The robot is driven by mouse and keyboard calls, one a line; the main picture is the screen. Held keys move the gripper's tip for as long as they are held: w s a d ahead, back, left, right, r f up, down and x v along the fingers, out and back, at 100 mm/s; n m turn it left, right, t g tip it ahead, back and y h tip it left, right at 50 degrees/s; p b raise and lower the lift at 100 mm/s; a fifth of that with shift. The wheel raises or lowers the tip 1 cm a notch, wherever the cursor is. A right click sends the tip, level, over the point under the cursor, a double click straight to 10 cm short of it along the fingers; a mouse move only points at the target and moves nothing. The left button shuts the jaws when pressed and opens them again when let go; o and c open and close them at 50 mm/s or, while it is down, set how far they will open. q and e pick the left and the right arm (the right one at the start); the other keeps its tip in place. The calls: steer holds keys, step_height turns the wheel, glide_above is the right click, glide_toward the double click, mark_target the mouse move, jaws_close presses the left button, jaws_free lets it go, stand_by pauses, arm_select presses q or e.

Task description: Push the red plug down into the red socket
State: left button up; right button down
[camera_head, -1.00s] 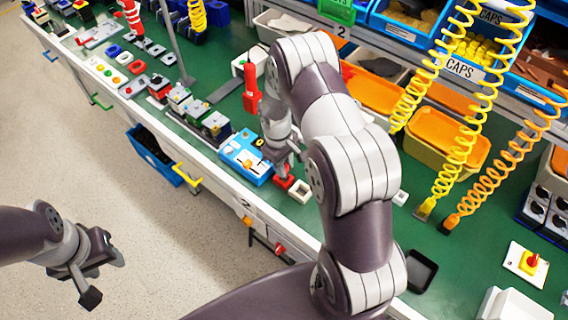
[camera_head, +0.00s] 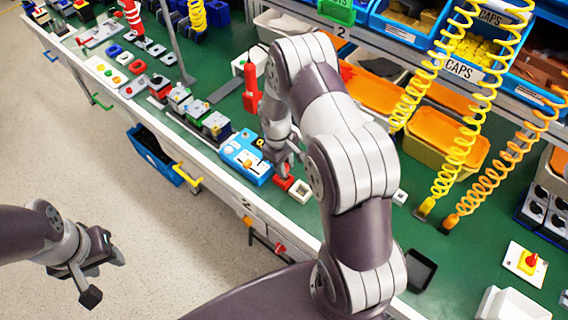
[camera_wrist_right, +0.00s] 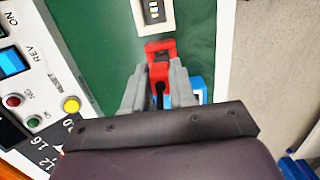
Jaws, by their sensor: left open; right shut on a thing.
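The red socket (camera_head: 283,184) lies on the green bench beside the blue panel, and its red frame shows ahead of the fingertips in the right wrist view (camera_wrist_right: 160,47). My right gripper (camera_head: 286,167) is right at the socket, pointing down. In the right wrist view its two fingers (camera_wrist_right: 160,84) are shut on the red plug (camera_wrist_right: 158,70), which is mostly hidden between them. The plug is close to or over the socket; how deep it sits I cannot tell. My left gripper (camera_head: 100,274) is open and empty over the floor, away from the bench.
The blue panel (camera_head: 245,157) is just left of the socket and a white square socket (camera_head: 301,190) just right. A red tool (camera_head: 251,90) hangs behind.

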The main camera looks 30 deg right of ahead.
steer(key=shift+f+b, duration=1)
steer(key=shift+f, duration=0.6)
steer(key=c, duration=0.8)
jaws_free()
steer(key=shift+c, duration=0.2)
steer(key=r, duration=0.4)
steer(key=w+r, duration=0.1)
steer(key=r, duration=0.3)
steer(key=a+r+b, duration=0.1)
steer(key=r, duration=0.3)
steer(key=shift+w+r, duration=0.15)
steer(key=shift+r, duration=0.15)
